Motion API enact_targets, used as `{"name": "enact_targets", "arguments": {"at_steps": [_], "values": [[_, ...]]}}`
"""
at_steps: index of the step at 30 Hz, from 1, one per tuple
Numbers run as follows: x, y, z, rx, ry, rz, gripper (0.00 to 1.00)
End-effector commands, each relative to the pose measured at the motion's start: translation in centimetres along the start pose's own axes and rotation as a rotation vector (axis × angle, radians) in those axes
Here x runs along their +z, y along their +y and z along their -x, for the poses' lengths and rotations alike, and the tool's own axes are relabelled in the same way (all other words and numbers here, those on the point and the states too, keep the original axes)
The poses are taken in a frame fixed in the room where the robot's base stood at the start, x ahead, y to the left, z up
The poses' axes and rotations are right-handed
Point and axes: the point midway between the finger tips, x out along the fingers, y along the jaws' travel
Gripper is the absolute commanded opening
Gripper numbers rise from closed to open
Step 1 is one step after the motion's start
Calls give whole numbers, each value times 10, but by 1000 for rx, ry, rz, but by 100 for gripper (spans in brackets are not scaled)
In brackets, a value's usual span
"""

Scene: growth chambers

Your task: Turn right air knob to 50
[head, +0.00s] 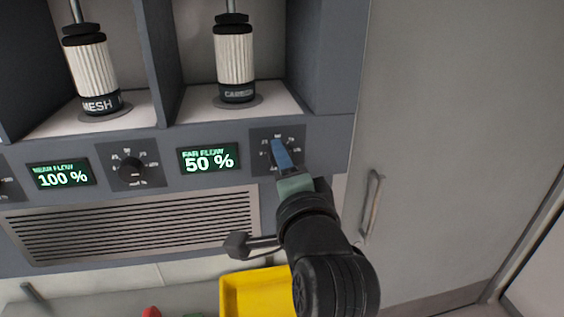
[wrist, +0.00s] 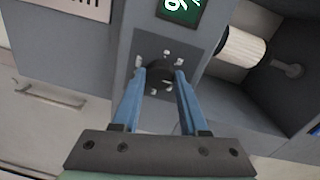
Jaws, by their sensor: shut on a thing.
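The right air knob (wrist: 160,74) is a dark round knob on a dial plate (head: 297,137) with white marks, at the right end of the panel. My gripper (wrist: 160,76) has its two blue fingers on either side of the knob and is shut on it. In the head view my gripper (head: 281,152) covers the knob, so its pointer is hidden. The display beside it (head: 208,159) reads FAR FLOW 50 %.
Two ribbed canisters, one marked MESH (head: 91,75) and one marked CARBON (head: 235,62), stand in bays above. A vent grille (head: 135,226) and yellow bin (head: 250,289) are below. A grey door with a handle (head: 372,207) is right.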

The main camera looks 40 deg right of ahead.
Motion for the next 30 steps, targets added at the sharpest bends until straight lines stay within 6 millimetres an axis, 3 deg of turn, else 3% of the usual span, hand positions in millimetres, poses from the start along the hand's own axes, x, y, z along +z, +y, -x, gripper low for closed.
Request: {"name": "enact_targets", "arguments": {"at_steps": [5,6,11,23,30], "values": [[0,1,0,2,-1,1,0],[0,1,0,2,-1,1,45],[0,1,0,2,-1,1,73],[0,1,6,1,0,2,73],[0,1,45,0,0,4,73]]}}
